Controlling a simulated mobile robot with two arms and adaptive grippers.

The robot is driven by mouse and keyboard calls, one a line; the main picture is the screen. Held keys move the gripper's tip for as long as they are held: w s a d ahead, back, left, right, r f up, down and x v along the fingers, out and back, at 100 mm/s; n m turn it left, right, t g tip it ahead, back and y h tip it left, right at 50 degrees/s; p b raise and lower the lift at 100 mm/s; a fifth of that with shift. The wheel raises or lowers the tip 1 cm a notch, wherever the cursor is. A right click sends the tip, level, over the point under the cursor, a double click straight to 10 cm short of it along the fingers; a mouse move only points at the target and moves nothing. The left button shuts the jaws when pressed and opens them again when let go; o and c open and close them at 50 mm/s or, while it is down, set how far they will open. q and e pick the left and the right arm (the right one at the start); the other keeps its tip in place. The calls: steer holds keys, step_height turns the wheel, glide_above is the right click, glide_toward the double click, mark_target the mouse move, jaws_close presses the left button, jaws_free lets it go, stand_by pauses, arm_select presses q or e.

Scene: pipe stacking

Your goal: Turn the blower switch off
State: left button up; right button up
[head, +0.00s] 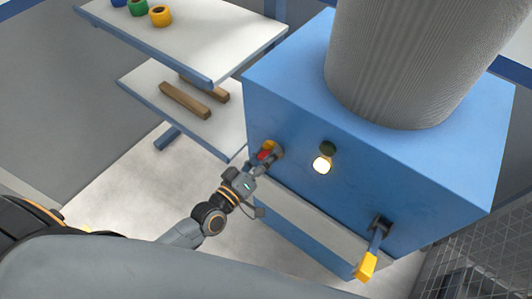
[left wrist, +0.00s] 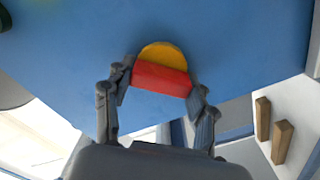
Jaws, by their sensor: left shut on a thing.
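The blower switch is a red handle (head: 265,154) on a round yellow base (head: 276,147), on the front of a blue box (head: 300,120). My left gripper (head: 260,163) is at it, its fingers on the two ends of the handle. In the left wrist view the red handle (left wrist: 160,79) lies across between the fingertips (left wrist: 160,84), with the yellow base (left wrist: 163,54) partly showing behind it. There the handle is nearly level, tilted slightly. A lit pale lamp (head: 322,165) is right of the switch. My right gripper is not in view.
A dark green round part (head: 327,149) is above the lamp. A lever with a yellow grip (head: 366,266) hangs at the box's lower right. A large grey ribbed cylinder (head: 400,60) stands on top. White shelves (head: 215,30) at left hold colored rings (head: 160,16) and wooden bars (head: 185,100).

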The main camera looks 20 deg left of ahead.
arm_select(q)
steer(key=n, duration=0.3)
steer(key=shift+n, duration=0.4)
steer(key=n+b, duration=0.1)
steer(key=n, duration=0.3)
steer(key=shift+a+f+n, duration=0.1)
steer(key=shift+f+n, duration=0.05)
steer(key=shift+n, duration=0.25)
steer(key=o, duration=1.2)
steer(key=shift+c, duration=0.2)
steer(key=shift+s, duration=0.1)
steer(key=shift+s+a+f, duration=0.1)
steer(key=shift+s, duration=0.2)
steer(key=v, duration=1.1)
